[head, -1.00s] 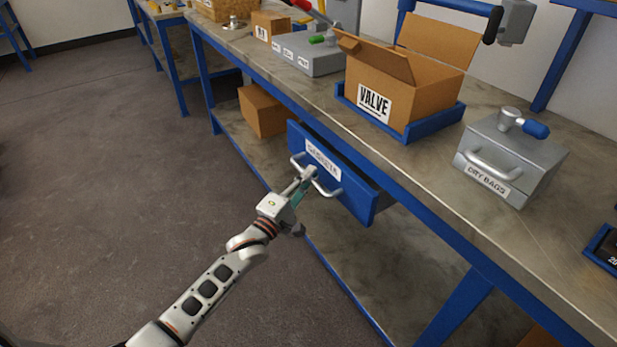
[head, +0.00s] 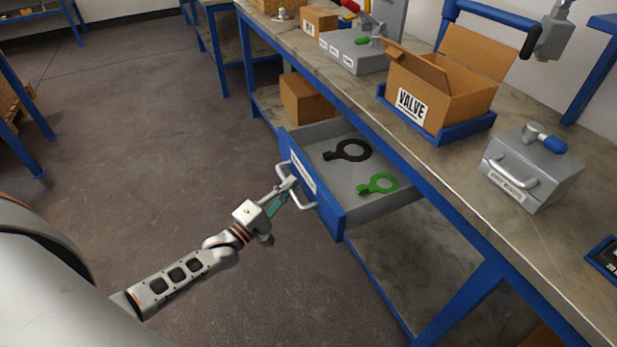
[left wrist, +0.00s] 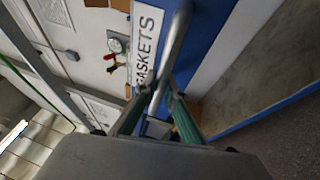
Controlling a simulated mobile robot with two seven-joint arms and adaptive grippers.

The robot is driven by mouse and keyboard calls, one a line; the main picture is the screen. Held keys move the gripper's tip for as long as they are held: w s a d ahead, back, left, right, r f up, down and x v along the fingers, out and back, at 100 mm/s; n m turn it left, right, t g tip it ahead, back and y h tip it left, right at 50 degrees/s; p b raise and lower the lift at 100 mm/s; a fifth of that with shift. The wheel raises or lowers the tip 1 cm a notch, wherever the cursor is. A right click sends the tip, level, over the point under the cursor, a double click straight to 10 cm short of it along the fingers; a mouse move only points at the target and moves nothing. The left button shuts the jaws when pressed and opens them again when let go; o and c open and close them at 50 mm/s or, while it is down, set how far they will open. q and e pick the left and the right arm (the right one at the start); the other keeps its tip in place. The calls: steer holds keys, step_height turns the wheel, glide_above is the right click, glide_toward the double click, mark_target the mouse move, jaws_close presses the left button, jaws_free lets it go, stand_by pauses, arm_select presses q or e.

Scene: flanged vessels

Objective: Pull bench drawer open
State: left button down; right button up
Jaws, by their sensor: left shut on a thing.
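The blue bench drawer (head: 326,205) stands well out from under the bench in the head view. My left gripper (head: 288,186) is shut on the silver drawer handle (head: 297,201) at the drawer's front. In the left wrist view the handle (left wrist: 174,50) runs between the green-sided fingers (left wrist: 157,112), beside a label reading GASKETS (left wrist: 148,45). My right gripper is in neither view.
The bench top (head: 440,175) carries an open VALVE box (head: 440,95) in a blue tray and a grey case (head: 530,170) with a handle. A cardboard box (head: 303,100) sits on the lower shelf. The floor (head: 150,130) left of the drawer is clear.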

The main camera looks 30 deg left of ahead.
arm_select(q)
steer(key=s+a, duration=0.1)
steer(key=s, duration=0.1)
steer(key=s+a+p, duration=0.1)
steer(key=s+a, duration=0.1)
steer(key=shift+s+a, duration=0.15)
steer(key=shift+a, duration=0.1)
steer(key=c, duration=2.1)
jaws_free()
steer(key=v, duration=1.2)
